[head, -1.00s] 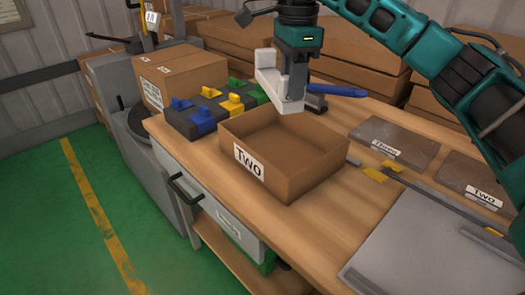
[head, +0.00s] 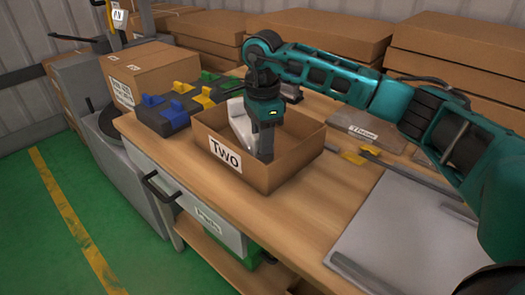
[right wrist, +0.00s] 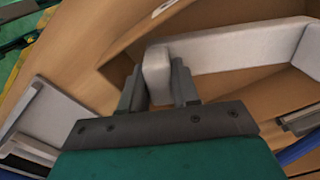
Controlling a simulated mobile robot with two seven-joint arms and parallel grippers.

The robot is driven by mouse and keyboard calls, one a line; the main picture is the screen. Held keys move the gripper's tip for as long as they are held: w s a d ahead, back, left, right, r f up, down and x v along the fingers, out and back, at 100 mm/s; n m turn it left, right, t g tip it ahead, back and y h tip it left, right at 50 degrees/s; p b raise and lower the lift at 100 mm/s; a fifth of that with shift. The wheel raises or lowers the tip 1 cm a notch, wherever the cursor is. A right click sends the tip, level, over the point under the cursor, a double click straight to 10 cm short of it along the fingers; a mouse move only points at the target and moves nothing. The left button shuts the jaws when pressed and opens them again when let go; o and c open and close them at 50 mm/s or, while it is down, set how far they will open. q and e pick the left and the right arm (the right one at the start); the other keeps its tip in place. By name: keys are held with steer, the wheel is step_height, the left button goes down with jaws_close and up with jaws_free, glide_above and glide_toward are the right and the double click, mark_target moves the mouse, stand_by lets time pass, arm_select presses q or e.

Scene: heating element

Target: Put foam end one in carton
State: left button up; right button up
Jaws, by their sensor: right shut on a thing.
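The open brown carton (head: 290,166) labelled Two stands on the wooden bench. My right gripper (head: 262,155) points down into it, its fingertips hidden behind the front wall. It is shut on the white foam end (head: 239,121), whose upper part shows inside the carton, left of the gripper. In the right wrist view the gripper (right wrist: 158,85) pinches one end of the foam end (right wrist: 235,47), which stretches to the right inside the brown walls. Whether the foam touches the carton floor is hidden. My left gripper is not in view.
Blocks with blue and yellow handles (head: 165,110) stand left of the carton, by a closed box (head: 150,72). A grey plate (head: 395,235) lies at the front right, with a plate labelled Three (head: 365,128) behind. Large boxes (head: 450,50) line the back.

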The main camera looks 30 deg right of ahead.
steer(key=shift+f, duration=1.75)
steer(key=shift+f+b, duration=0.2)
steer(key=shift+b, duration=0.1)
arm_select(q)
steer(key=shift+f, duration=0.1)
arm_select(e)
steer(key=o, duration=1)
steer(key=shift+r, duration=0.1)
steer(key=shift+o, duration=0.2)
steer(key=shift+r, duration=0.2)
step_height(320, 180, up, 11)
steer(key=shift+f+p, duration=0.2)
steer(key=shift+p, duration=0.6)
steer(key=shift+r, duration=0.65)
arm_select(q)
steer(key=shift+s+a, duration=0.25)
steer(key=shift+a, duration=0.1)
